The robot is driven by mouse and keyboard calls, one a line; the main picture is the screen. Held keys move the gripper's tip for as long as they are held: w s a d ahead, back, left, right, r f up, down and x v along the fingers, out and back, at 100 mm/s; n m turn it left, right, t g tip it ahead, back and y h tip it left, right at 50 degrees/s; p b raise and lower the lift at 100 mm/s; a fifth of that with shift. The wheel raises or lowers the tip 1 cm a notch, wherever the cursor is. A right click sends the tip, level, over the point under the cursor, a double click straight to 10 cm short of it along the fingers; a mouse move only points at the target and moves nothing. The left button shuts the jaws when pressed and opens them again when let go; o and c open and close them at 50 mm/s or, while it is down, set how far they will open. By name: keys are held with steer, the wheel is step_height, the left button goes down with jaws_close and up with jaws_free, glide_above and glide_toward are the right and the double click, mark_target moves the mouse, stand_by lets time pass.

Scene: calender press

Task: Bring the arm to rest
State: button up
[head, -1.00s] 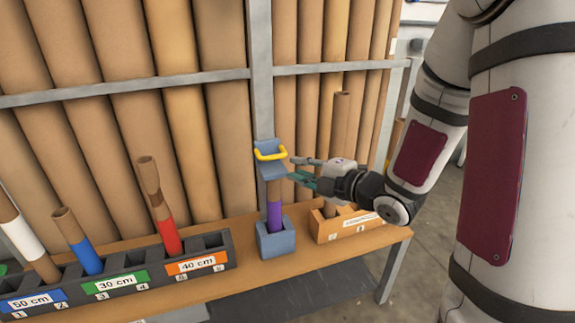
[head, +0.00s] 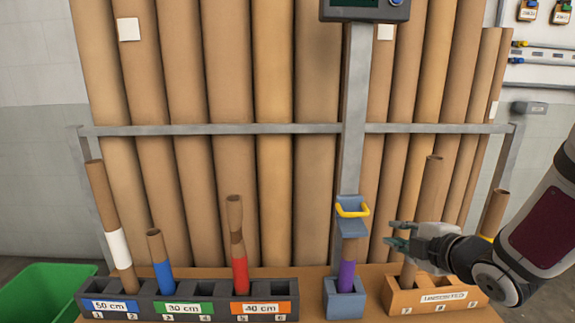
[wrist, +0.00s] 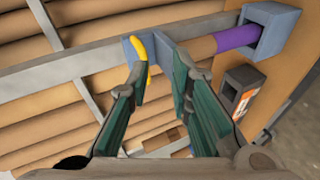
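My gripper (head: 392,235) is at the right in the head view, over the orange-brown box and to the right of the blue press. Its fingers are apart with nothing between them, as the wrist view (wrist: 157,75) shows. The blue press head with its yellow handle (head: 352,210) stands left of the fingertips, apart from them in the head view. The handle also shows in the wrist view (wrist: 150,62), close to the left fingertip; I cannot tell the gap. A purple-banded tube (head: 347,273) stands upright in the blue base (head: 344,300) under the press head.
A grey rack (head: 190,299) at the left holds tubes with white, blue and red bands. An orange-brown box (head: 430,298) holds tubes behind my gripper. A green bin (head: 45,290) stands at far left. Tall brown tubes and a grey rail (head: 250,129) form the back.

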steer(key=s+d+r+m+g+h, duration=0.1)
steer(key=s+r+m+g+h, duration=0.15)
steer(key=s+m, duration=0.3)
steer(key=s+d+r+m+g+h, duration=0.1)
steer(key=s+d+m+g+h, duration=0.15)
steer(key=s+m, duration=0.3)
steer(key=s+a+r+m+g+y, duration=0.1)
steer(key=s+a+m+g, duration=0.35)
steer(key=s, duration=0.85)
steer(key=s+a+r+m+g+y, duration=0.1)
steer(key=s+a+m+g, duration=0.35)
steer(key=s, duration=0.85)
step_height(320, 180, up, 26)
steer(key=n+t+p, duration=0.1)
steer(key=t+p, duration=0.4)
steer(key=p, duration=2)
steer(key=shift+w+a+r+p, duration=0.25)
steer(key=shift+w+a+p, duration=0.05)
steer(key=shift+w, duration=0.05)
